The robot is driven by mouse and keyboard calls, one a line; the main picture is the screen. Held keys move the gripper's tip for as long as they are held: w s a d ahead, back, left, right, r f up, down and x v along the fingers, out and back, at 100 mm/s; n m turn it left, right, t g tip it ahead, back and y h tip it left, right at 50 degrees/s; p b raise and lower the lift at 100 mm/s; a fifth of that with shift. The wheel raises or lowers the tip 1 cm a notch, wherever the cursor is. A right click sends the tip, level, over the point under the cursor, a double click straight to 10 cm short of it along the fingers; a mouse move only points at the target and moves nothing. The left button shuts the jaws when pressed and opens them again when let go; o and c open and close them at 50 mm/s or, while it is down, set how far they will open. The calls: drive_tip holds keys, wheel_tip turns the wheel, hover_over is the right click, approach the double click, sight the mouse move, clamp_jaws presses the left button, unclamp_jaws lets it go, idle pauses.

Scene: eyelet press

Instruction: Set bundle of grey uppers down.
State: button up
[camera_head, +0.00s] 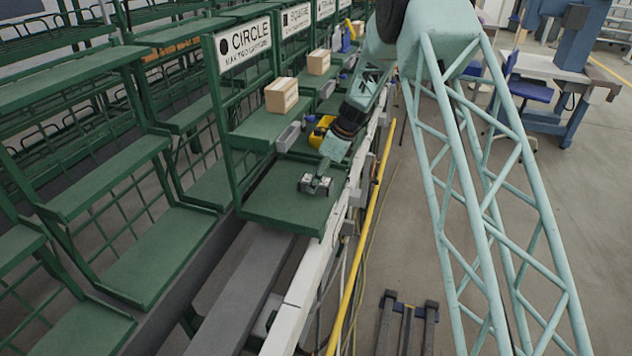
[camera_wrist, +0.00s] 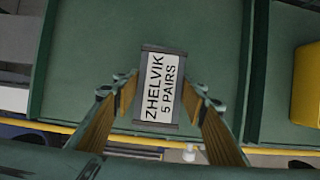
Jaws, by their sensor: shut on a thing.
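The bundle of grey uppers (camera_wrist: 161,87) is in the middle of the wrist view, with a white label reading "ZHELVIK 5 PAIRS" and dark grey ends. My gripper (camera_head: 316,184) is shut on it, one finger on each side of the label. In the head view the gripper and bundle are small, over the green lower shelf (camera_head: 285,207) of the bay with the CIRCLE sign (camera_head: 243,42). That shelf also fills the wrist view behind the bundle (camera_wrist: 85,60). I cannot tell whether the bundle touches the shelf.
A cardboard box (camera_head: 282,96) sits on the upper shelf. A yellow pipe (camera_head: 367,215) runs along the right. The shelf around the bundle is bare.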

drive_tip(key=shift+f, duration=0.1)
drive_tip(key=o, duration=1)
drive_tip(key=p+v, duration=0.1)
drive_tip(key=v, duration=1.1)
drive_tip(key=shift+p, duration=0.4)
drive_tip(key=shift+r, duration=0.2)
